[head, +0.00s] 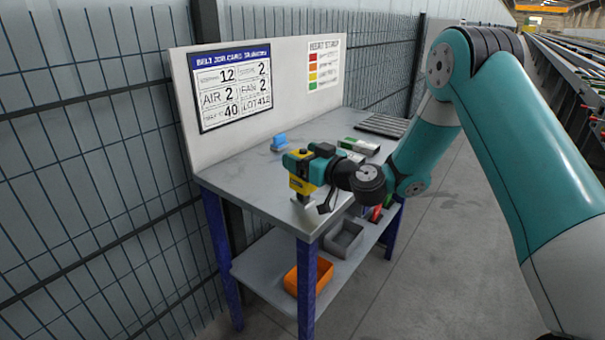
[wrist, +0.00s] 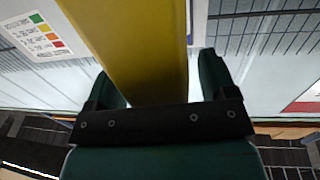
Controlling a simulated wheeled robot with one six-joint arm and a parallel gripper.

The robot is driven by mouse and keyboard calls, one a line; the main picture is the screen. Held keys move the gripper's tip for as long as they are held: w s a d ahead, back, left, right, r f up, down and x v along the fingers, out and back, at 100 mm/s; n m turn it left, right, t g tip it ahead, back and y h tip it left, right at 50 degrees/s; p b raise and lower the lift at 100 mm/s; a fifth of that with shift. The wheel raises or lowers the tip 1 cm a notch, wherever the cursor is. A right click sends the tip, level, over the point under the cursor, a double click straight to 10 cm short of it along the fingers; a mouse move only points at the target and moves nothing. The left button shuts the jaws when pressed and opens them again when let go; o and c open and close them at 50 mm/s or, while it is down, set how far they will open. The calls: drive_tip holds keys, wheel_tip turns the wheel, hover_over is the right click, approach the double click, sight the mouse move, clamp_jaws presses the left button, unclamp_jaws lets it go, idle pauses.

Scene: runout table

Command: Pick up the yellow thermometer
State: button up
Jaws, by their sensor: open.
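The yellow thermometer (head: 300,185) is at the near front corner of the grey table (head: 235,180) in the head view, upright, with a pale grey part below it. My gripper (head: 308,166) is at its upper part, and the gripper partly hides it. In the wrist view the yellow body (wrist: 130,40) fills the space between the two dark green fingers of my gripper (wrist: 158,80). The fingers are open, one on either side of it. A gap shows beside the right finger; contact on the left cannot be told.
A blue object (head: 279,142) lies further back on the table. A green and white object (head: 358,146) and a dark ribbed tray (head: 382,125) lie to the right. An orange bin (head: 307,277) and a grey bin (head: 343,239) sit on the lower shelf. A backboard (head: 290,85) rises behind.

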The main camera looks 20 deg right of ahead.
drive_tip(key=c, duration=1.1)
